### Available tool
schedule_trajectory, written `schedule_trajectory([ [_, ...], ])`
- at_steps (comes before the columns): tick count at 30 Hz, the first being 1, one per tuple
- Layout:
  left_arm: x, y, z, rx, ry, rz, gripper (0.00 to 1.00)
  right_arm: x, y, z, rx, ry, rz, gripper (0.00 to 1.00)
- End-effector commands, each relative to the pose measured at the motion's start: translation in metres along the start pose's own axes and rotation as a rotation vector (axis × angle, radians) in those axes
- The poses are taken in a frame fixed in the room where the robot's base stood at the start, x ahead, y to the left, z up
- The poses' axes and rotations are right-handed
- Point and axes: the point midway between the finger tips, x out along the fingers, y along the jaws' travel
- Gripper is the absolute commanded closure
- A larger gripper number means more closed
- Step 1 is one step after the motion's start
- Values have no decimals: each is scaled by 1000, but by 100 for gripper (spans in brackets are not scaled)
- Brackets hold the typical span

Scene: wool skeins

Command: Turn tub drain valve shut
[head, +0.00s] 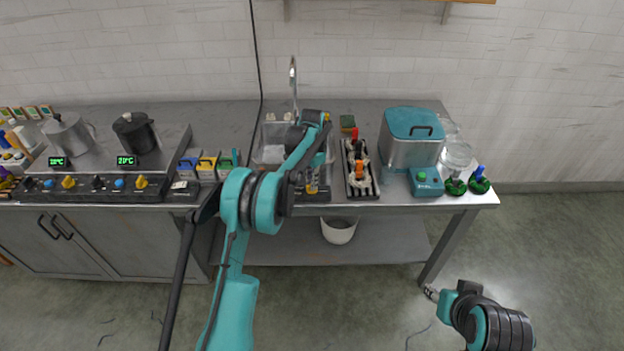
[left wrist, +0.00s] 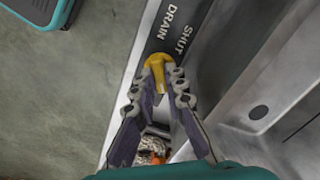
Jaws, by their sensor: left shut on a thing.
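The yellow drain valve handle (left wrist: 157,70) sits on a dark panel printed DRAIN and SHUT, at the sink's front edge. My left gripper (left wrist: 158,84) is shut on this handle, one finger on each side. The handle lies near the word SHUT in the left wrist view; whether it points exactly at it I cannot tell. In the head view my left gripper (head: 312,178) is at the front of the sink (head: 268,135), and my forearm hides part of the basin. My right gripper (head: 432,293) is low at the lower right, away from the counter, its fingers too small to judge.
A teal-lidded steel tub (head: 411,150) stands right of the sink, beside a dark rack (head: 361,190). Glass jars (head: 457,155) stand at the right end. A hob with two pots (head: 135,132) is at left. A white bucket (head: 339,229) sits on the lower shelf.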

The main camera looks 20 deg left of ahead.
Motion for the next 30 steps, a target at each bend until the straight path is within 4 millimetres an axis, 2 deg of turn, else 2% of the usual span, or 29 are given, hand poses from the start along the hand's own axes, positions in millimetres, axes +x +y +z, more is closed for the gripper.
schedule_trajectory([
  [18,-1,-1,0,-581,1,-1,100,-13,0,-9,0,0,0,60],
  [30,-1,-1,0,-865,2,-1,100,-16,0,-12,0,0,0,60],
])
